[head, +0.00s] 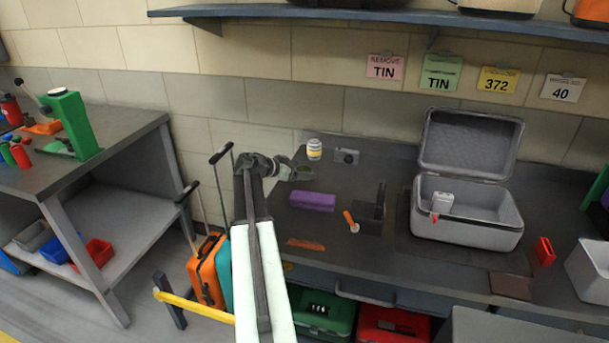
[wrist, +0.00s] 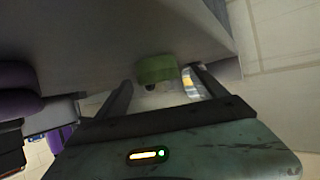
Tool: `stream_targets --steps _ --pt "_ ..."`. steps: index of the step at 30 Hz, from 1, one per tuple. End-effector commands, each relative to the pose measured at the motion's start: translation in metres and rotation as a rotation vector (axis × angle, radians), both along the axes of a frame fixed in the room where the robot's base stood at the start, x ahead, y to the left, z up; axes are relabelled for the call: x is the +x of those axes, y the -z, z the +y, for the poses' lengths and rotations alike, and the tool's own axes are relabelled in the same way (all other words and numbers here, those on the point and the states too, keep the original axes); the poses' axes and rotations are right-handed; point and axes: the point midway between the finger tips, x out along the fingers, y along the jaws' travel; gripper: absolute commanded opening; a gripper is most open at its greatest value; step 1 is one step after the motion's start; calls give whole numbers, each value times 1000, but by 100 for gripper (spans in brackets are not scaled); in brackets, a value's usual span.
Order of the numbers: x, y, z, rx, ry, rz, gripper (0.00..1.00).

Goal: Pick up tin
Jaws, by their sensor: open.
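A small green round tin (head: 303,174) stands on the dark worktop, near its left end in the head view. In the wrist view the green tin (wrist: 156,68) shows ahead, between the lines of the two fingers. My gripper (head: 286,168) is just left of the tin in the head view, with its jaws apart. In the wrist view my gripper (wrist: 165,88) has nothing clearly held between its fingers. Whether a fingertip touches the tin cannot be told.
A white and yellow bottle (head: 314,149) stands close behind the tin; a camera (head: 346,156) is to its right. A purple block (head: 312,201) lies in front. An open grey case (head: 466,222) stands further right. Suitcases (head: 206,270) are on the floor left of the worktop.

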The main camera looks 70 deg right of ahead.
Motion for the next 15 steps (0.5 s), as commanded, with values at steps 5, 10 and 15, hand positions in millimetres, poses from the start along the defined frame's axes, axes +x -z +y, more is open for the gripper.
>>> stream_targets --steps 5,10,15 --pt "0 -1 1 0 0 0 48" --pt "1 -1 1 0 0 0 14" --pt "1 -1 1 0 0 0 14"
